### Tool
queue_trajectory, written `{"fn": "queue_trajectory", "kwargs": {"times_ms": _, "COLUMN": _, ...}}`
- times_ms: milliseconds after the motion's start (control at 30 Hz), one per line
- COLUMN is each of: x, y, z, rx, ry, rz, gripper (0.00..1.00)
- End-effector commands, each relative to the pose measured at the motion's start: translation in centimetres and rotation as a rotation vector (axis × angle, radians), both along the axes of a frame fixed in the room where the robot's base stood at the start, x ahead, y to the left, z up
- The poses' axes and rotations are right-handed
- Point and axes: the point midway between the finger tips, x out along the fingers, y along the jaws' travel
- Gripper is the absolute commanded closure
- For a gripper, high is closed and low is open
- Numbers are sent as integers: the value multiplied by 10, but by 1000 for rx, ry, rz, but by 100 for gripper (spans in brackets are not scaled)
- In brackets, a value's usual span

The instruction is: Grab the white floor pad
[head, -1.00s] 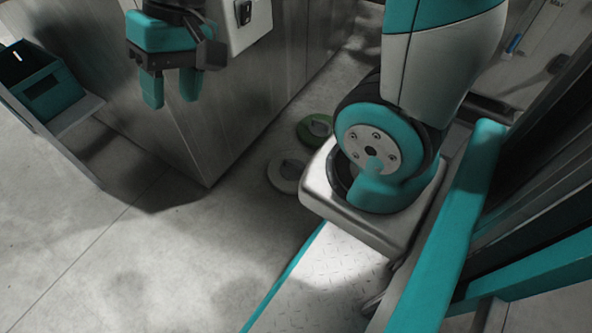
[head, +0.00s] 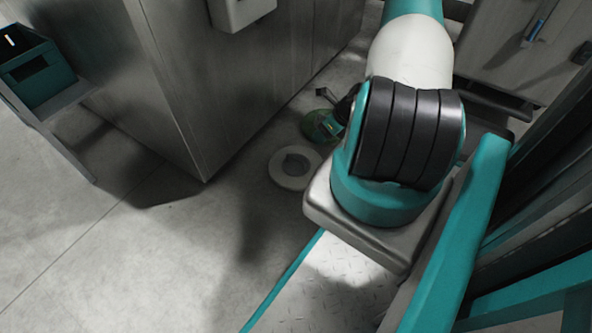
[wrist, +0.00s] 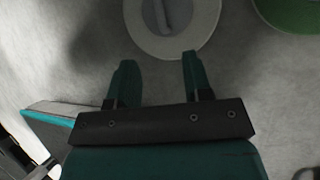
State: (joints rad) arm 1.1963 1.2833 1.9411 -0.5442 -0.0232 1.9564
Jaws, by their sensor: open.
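The white floor pad (head: 286,181) is a pale round disc lying flat on the floor, beside the corner of the steel cabinet. In the wrist view the white pad (wrist: 139,38) is at the top centre, cut by the frame edge, with a raised grey bar across its middle. My gripper (wrist: 157,75) is open and empty; its two teal fingers point toward the pad. The right fingertip overlaps the pad's near rim in the picture, and the left one ends just short of it. I see no contact. In the head view my arm largely hides the gripper.
A green floor pad (head: 314,128) lies just beyond the white one, partly covered by my arm; it also shows in the wrist view (wrist: 291,14). The steel cabinet (head: 215,95) stands close behind. A teal crate (head: 38,75) sits on a shelf at left. Floor at left is clear.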

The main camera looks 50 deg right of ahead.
Motion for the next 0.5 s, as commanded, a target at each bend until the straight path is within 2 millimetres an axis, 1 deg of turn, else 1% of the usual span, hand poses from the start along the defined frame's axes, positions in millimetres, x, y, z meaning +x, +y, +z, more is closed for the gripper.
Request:
{"fn": "queue_trajectory", "kwargs": {"times_ms": 33, "x": 6, "y": 4, "z": -18, "rx": 0, "ry": 0, "rz": 6, "gripper": 54}}
{"fn": "queue_trajectory", "kwargs": {"times_ms": 200, "x": 24, "y": 13, "z": -53, "rx": -1, "ry": 0, "rz": 9, "gripper": 54}}
{"fn": "queue_trajectory", "kwargs": {"times_ms": 333, "x": 37, "y": 20, "z": -74, "rx": -2, "ry": 0, "rz": 10, "gripper": 54}}
{"fn": "queue_trajectory", "kwargs": {"times_ms": 400, "x": 42, "y": 22, "z": -81, "rx": -2, "ry": -1, "rz": 9, "gripper": 54}}
{"fn": "queue_trajectory", "kwargs": {"times_ms": 500, "x": 46, "y": 24, "z": -86, "rx": -2, "ry": -1, "rz": 8, "gripper": 54}}
